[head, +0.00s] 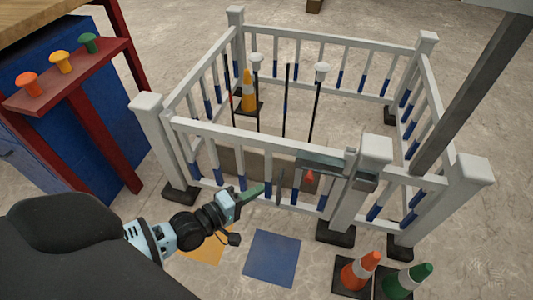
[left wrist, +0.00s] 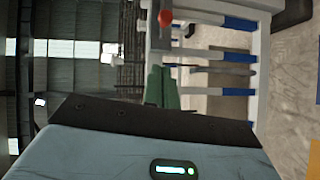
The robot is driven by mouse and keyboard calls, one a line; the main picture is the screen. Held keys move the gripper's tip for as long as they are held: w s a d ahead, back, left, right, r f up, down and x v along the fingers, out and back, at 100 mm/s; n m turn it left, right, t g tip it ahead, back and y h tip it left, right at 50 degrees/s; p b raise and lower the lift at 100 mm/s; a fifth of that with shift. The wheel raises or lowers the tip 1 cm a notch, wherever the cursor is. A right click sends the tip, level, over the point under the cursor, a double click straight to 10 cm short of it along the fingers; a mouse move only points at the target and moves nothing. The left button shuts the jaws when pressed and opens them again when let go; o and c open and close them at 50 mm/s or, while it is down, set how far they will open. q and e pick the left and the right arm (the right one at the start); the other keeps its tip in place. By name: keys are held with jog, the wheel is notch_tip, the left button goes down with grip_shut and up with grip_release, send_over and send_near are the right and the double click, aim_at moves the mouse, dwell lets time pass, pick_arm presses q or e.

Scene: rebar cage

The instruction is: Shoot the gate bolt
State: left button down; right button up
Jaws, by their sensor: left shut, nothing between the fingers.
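The white gate (head: 250,140) forms the front side of a railed pen, with blue-banded balusters. A grey bolt (head: 335,167) lies across its right end, near the white post (head: 372,180). The bolt's red knob (head: 309,178) shows on its left part; the knob also shows at the top of the left wrist view (left wrist: 165,18). My left gripper (head: 258,190) has green fingers, shut and empty, in front of the gate, left of and a little below the knob, apart from it. Its fingers also show in the left wrist view (left wrist: 162,85). My right gripper is out of view.
Orange and green cones (head: 360,272) stand in front of the right post. Blue and yellow squares (head: 272,258) mark the floor. A red stand with coloured knobs (head: 60,62) is at the left. A grey slanted beam (head: 470,95) crosses the right. A cone and poles stand inside the pen.

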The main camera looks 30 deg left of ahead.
pick_arm(q)
jog(key=s+d+b+x, duration=0.1)
jog(key=d+b+x, duration=0.1)
jog(key=x, duration=0.9)
jog(key=shift+w+d+f+b, duration=0.2)
jog(key=shift+d+b, duration=0.15)
jog(key=shift+b, duration=0.1)
jog(key=shift+d, duration=0.1)
jog(key=d, duration=0.2)
jog(key=w+d, duration=0.1)
jog(key=d, duration=0.2)
jog(key=shift+w+d+p, duration=0.1)
jog(key=shift+w+p, duration=0.1)
jog(key=shift+p, duration=0.15)
jog(key=shift+d+r, duration=0.1)
